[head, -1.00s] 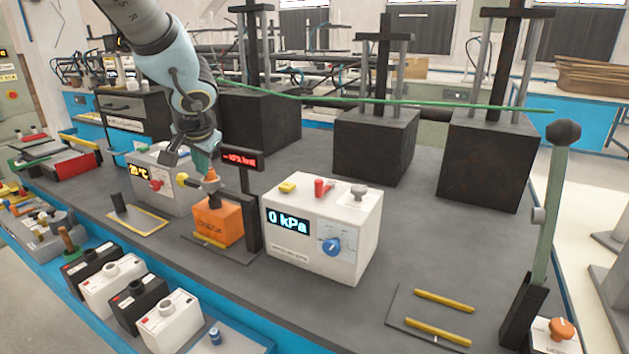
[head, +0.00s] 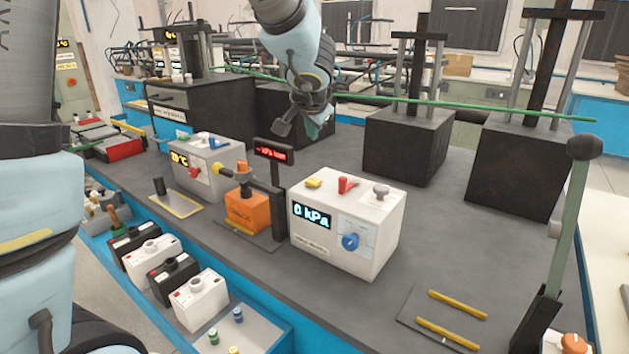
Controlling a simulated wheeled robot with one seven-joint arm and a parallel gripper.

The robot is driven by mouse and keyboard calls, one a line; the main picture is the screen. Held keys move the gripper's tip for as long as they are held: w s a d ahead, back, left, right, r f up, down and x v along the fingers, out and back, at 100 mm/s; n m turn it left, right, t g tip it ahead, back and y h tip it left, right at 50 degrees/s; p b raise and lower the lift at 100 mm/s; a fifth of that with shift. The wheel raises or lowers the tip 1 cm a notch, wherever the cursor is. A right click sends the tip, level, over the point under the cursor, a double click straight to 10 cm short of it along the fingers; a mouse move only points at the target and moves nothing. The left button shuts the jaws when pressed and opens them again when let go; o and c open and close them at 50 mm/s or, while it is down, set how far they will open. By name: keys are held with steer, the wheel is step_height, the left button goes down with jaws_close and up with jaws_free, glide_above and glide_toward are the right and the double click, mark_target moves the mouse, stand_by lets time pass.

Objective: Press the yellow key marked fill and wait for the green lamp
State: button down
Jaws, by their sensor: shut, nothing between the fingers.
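The yellow key (head: 313,183) is on the top left of the white box (head: 373,215). Its marking is too small to read. The box's blue display (head: 311,215) reads 0 kPa. A red lever (head: 347,185) and a grey knob (head: 381,191) are also on its top, and a blue dial (head: 350,242) is on its front. My gripper (head: 313,131) is shut and empty, raised above the bench behind and left of the box, apart from the key. No lit green lamp can be made out.
A small red-lit sign (head: 273,151) on a dark post stands left of the box, beside an orange block (head: 247,212) with a yellow-tipped fitting. A tall lever (head: 572,210) stands at right. Dark presses (head: 405,147) stand behind.

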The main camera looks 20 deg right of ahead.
mark_target(312, 182)
step_height(312, 182, down, 8)
steer(key=b, duration=0.7)
steer(key=shift+f, duration=0.1)
steer(key=shift+f+b, duration=0.35)
steer(key=shift+b, duration=0.15)
steer(key=shift+f, duration=0.15)
stand_by(1.3)
steer(key=shift+f+b, duration=0.25)
steer(key=shift+b, duration=0.4)
steer(key=shift+f+b, duration=0.4)
steer(key=shift+b, duration=0.15)
stand_by(0.4)
steer(key=shift+r, duration=0.15)
steer(key=shift+a+r+p, duration=0.1)
steer(key=shift+r+p, duration=0.4)
steer(key=shift+r, duration=0.2)
steer(key=shift+r, duration=0.1)
steer(key=shift+r+p, duration=1.9)
steer(key=shift+r, duration=0.5)
